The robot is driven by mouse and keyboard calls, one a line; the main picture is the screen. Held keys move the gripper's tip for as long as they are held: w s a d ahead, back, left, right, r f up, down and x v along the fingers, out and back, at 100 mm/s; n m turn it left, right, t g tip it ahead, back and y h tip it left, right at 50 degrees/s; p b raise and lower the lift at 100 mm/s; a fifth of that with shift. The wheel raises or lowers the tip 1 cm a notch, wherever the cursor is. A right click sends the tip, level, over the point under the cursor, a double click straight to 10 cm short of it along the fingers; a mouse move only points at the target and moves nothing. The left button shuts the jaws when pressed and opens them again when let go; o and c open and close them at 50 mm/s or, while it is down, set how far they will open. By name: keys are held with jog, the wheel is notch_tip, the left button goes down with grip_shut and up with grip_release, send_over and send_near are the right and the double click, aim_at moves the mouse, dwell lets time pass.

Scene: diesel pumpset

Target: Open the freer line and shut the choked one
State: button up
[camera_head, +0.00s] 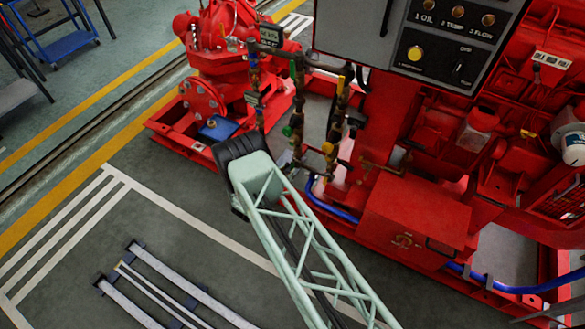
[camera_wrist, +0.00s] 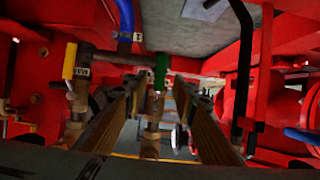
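In the head view, two brass-and-dark pipe lines stand side by side. The left line has a green handle (camera_head: 287,131) low down; the right line has a yellow handle (camera_head: 327,147). In the wrist view, a green handle (camera_wrist: 161,72) sits on a brass vertical pipe (camera_wrist: 151,130), and a yellow handle (camera_wrist: 69,61) with a lettered tag is farther left. My gripper (camera_wrist: 158,88) is open, its two brown fingers on either side of the green handle and pipe. Contact cannot be told. In the head view my gripper is not visible. Which line is choked cannot be told.
A grey control panel (camera_head: 410,40) with labelled knobs stands above right. The red pump (camera_head: 222,35) is behind left, and a red box (camera_head: 413,215) is at right. Blue hoses (camera_head: 333,203) run low. In the wrist view, red walls crowd both sides. Open floor lies left.

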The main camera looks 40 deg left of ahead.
aim_at(292, 166)
jog(key=shift+b+x, duration=0.8)
jog(key=shift+x, duration=2.65)
grip_shut()
